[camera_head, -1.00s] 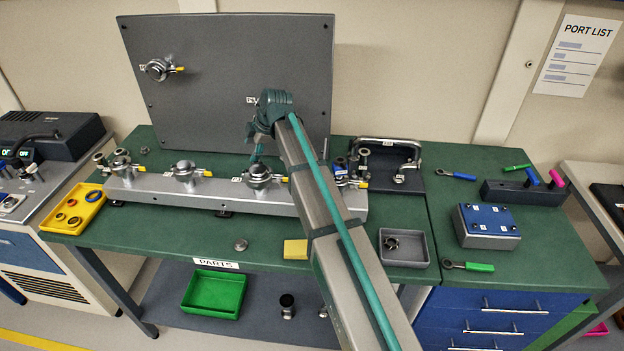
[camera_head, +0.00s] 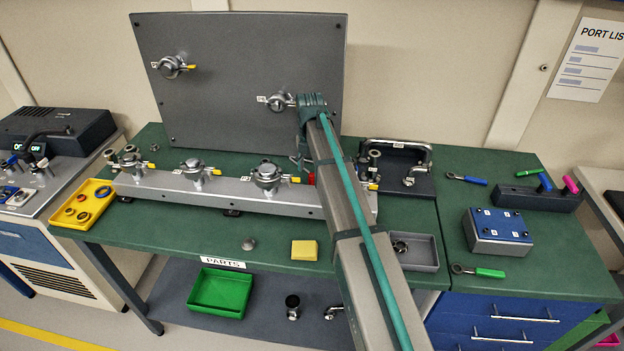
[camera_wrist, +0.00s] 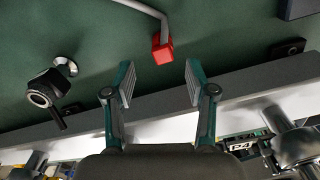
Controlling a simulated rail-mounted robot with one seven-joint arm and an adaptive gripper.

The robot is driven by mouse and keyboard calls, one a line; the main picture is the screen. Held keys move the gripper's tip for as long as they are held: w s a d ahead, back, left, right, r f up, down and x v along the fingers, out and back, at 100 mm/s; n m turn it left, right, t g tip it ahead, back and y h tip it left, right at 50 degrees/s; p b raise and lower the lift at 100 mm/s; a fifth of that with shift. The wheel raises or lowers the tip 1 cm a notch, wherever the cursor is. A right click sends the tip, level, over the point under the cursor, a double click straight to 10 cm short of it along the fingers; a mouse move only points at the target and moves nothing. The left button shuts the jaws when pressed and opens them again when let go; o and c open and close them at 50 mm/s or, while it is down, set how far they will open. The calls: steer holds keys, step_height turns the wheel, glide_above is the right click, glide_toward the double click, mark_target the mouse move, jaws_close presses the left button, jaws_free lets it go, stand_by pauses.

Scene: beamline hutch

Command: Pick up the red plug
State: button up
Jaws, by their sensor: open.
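The red plug (camera_wrist: 162,50) shows in the wrist view as a small red block on the green bench top, with a grey rod or cable running from it to the upper left. In the head view a small red patch (camera_head: 311,179), likely the plug, shows behind the metal rail, partly hidden by my arm. My gripper (camera_wrist: 160,82) is open and empty. In the wrist view the plug lies just beyond the fingertips, roughly centred across the gap and not between them.
The metal rail (camera_head: 215,192) with clamped fittings runs along the bench in front of the plug. The grey upright panel (camera_head: 235,60) stands behind. A black fitting (camera_wrist: 45,88) sits left of the fingers in the wrist view. A dark tray (camera_head: 400,170) with a metal handle is at right.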

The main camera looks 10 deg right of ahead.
mark_target(311, 175)
steer(key=shift+d+f+p, duration=0.2)
steer(key=shift+f+p, duration=0.95)
steer(key=shift+f, duration=1.55)
jaws_close()
steer(key=shift+r, duration=0.15)
step_height(311, 175, up, 10)
steer(key=b, duration=0.3)
